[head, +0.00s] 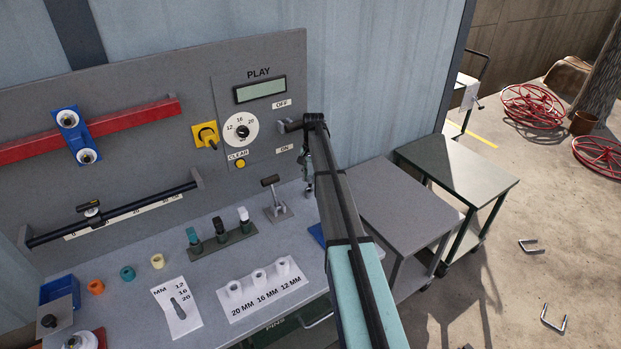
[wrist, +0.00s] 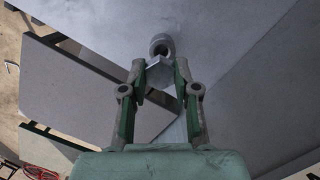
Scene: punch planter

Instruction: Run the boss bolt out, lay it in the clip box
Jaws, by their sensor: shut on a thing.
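In the wrist view my gripper (wrist: 160,68) has its fingertips closed in on a small pale piece, seemingly the boss bolt (wrist: 159,73). A round grey boss (wrist: 162,45) with a dark hole or recess sits just beyond the tips. I cannot tell how far the bolt sits in it. In the head view my gripper (head: 308,170) is small and dark beside the panel's right end, and my arm hides much around it. The clip box is not clearly identifiable; a blue box (head: 57,288) stands at the bench's lower left, and a blue piece (head: 318,234) shows partly behind my arm.
The control panel (head: 258,125) has a dial, a yellow switch and a display. Two carts (head: 455,172) stand to the right.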

